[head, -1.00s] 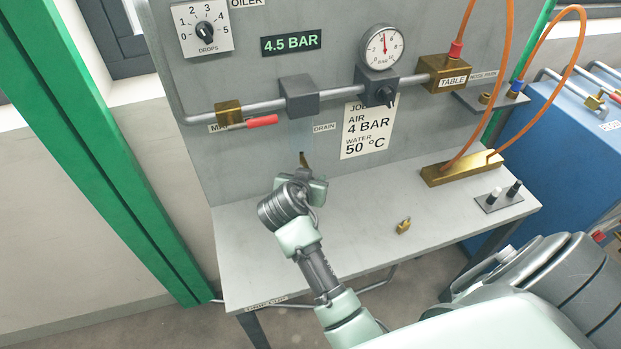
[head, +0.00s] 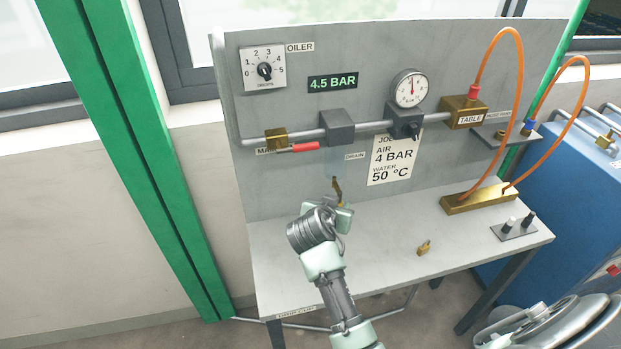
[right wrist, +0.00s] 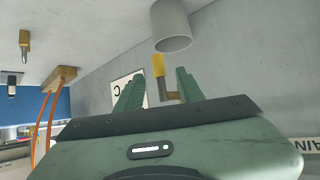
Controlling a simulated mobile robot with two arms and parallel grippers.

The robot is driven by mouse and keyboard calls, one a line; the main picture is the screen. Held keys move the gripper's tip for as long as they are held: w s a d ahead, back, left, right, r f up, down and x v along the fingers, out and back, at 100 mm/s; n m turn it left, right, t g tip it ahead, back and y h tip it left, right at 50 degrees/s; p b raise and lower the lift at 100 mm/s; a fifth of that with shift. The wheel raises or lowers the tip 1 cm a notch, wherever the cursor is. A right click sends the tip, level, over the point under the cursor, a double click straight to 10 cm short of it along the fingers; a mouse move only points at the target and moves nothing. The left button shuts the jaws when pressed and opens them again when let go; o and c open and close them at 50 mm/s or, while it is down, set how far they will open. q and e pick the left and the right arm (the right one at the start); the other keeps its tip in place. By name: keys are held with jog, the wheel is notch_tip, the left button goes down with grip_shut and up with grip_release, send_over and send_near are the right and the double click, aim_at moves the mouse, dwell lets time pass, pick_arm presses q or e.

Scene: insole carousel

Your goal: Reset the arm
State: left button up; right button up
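My right arm reaches up from the bottom of the head view, its gripper (head: 340,210) over the table in front of the panel. A small brass piece (head: 337,188) shows just above the gripper, below the DRAIN label (head: 355,156). In the right wrist view the gripper's two green fingers (right wrist: 158,90) stand apart. The brass piece (right wrist: 160,75) with its yellow end shows between or behind them, just below a grey cylinder (right wrist: 171,25). I cannot tell whether the fingers touch it. My left gripper is not in view.
A pipe with a red-handled valve (head: 305,147) and gauge (head: 410,88) crosses the panel. A green post (head: 140,160) stands left.

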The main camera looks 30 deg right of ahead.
jog(key=s+a+f+n+y, duration=0.1)
jog(key=s+f, duration=0.1)
jog(key=s, duration=0.2)
jog(key=s+a+f+n+g+y, duration=0.1)
jog(key=s+f, duration=0.1)
jog(key=s, duration=0.2)
jog(key=s+a+f+n+y, duration=0.1)
jog(key=s+f+n, duration=0.1)
jog(key=s, duration=0.2)
jog(key=shift+a, duration=0.15)
jog(key=s+a+f+n+g+y, duration=0.1)
jog(key=s+a+n+g+y, duration=0.25)
jog(key=s, duration=0.55)
jog(key=s+a+f+n+y, duration=0.1)
jog(key=s+a+n+y, duration=0.1)
jog(key=s+a+n, duration=0.5)
jog(key=s+d+f+m+g, duration=0.1)
jog(key=s+f, duration=0.1)
jog(key=f, duration=1.2)
jog(key=s+f+m, duration=0.2)
jog(key=f, duration=1.2)
jog(key=s+d+f+g+b, duration=0.1)
jog(key=s+d+f, duration=0.2)
jog(key=s+f, duration=1.1)
jog(key=shift+s+f, duration=0.25)
jog(key=shift+s, duration=0.85)
jog(key=shift+h, duration=0.25)
